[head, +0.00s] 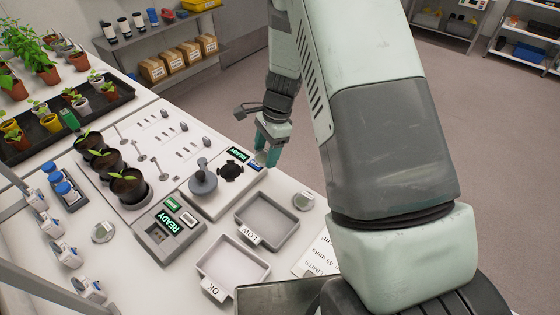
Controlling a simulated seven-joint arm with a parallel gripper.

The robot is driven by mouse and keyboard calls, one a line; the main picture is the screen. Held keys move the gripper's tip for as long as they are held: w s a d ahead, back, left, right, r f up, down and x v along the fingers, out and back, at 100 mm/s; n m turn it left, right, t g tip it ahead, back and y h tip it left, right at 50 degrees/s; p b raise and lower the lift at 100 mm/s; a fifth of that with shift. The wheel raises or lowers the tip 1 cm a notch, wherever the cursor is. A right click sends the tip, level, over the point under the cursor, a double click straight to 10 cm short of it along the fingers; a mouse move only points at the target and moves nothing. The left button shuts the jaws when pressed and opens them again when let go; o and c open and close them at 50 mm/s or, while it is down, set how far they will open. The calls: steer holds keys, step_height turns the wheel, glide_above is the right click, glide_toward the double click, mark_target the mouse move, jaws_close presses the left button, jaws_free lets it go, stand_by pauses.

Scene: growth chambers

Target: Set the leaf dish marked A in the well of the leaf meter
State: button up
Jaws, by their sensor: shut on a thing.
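My gripper (268,154), with teal fingers, points down near the right edge of the white bench. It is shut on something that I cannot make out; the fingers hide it. Just left of it is a pale unit with a dark round notched spot (231,171), which looks like the leaf meter's well, and a READY display (237,153). One small round dish (303,201) lies at the bench's right edge, and another dish (103,232) lies at the left. I cannot read an A on either.
A grey knobbed piece (203,180) stands left of the dark spot. A grey box reading READY (168,229) is nearer me, beside the LOW tray (268,219) and OK tray (232,262). Potted seedlings (127,183) stand at left. My arm covers the right middle.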

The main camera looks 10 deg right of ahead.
steer(key=w+a, duration=0.3)
steer(key=a, duration=0.7)
steer(key=shift+w+d+x, duration=0.1)
steer(key=shift+d+x, duration=0.05)
steer(key=shift+x, duration=0.7)
steer(key=shift+w+d+x, duration=0.1)
steer(key=shift+d+x, duration=0.05)
steer(key=shift+x, duration=0.7)
steer(key=shift+w+d+x, duration=0.1)
steer(key=shift+d+x, duration=0.05)
steer(key=shift+x, duration=0.7)
steer(key=shift+f, duration=0.35)
steer(key=shift+f, duration=0.5)
steer(key=o, duration=1.1)
steer(key=shift+r, duration=0.1)
